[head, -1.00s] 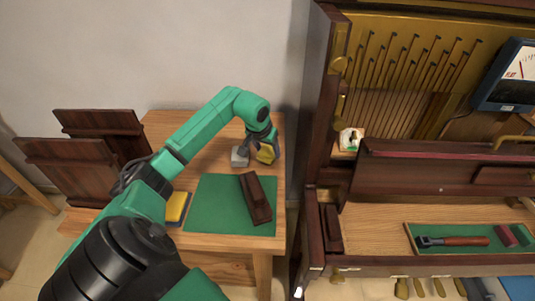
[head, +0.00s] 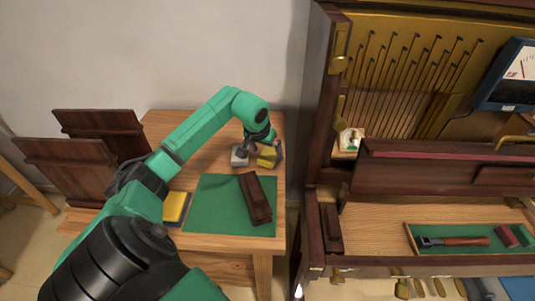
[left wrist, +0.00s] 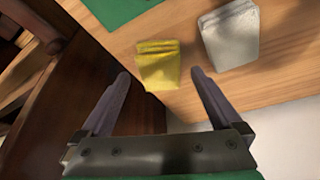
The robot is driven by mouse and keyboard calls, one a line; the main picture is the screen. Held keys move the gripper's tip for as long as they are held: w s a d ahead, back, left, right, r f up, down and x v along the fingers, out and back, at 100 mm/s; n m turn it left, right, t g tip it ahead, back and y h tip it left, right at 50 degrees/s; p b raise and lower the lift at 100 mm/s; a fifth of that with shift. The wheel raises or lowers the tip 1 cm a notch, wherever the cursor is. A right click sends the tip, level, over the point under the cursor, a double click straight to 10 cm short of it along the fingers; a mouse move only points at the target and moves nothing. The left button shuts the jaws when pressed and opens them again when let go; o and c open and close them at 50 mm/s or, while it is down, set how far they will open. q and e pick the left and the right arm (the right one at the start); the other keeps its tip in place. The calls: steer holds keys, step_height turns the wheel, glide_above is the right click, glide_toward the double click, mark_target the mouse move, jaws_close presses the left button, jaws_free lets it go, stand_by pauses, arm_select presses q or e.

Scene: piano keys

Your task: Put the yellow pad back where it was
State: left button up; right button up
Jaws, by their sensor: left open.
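A yellow pad (head: 267,157) stands on the wooden side table near its back right corner. It also shows in the left wrist view (left wrist: 158,65), just beyond the fingertips and roughly between their lines. My left gripper (head: 262,149) is open and empty above it; in the left wrist view its two fingers (left wrist: 160,73) are spread apart, and I see no clear contact with the pad. A grey-white pad (head: 239,156) stands just left of the yellow one, also in the left wrist view (left wrist: 228,37). A second yellow piece (head: 175,206) lies at the table's front left, partly behind my arm.
A green mat (head: 212,205) carries a dark wooden block (head: 255,198). The open piano case (head: 320,150) rises just right of the table (head: 158,126). Dark panels (head: 65,165) lean at the left. A tool with a wooden handle (head: 465,241) lies on a green tray inside the piano.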

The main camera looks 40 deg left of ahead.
arm_select(q)
steer(key=v, duration=1)
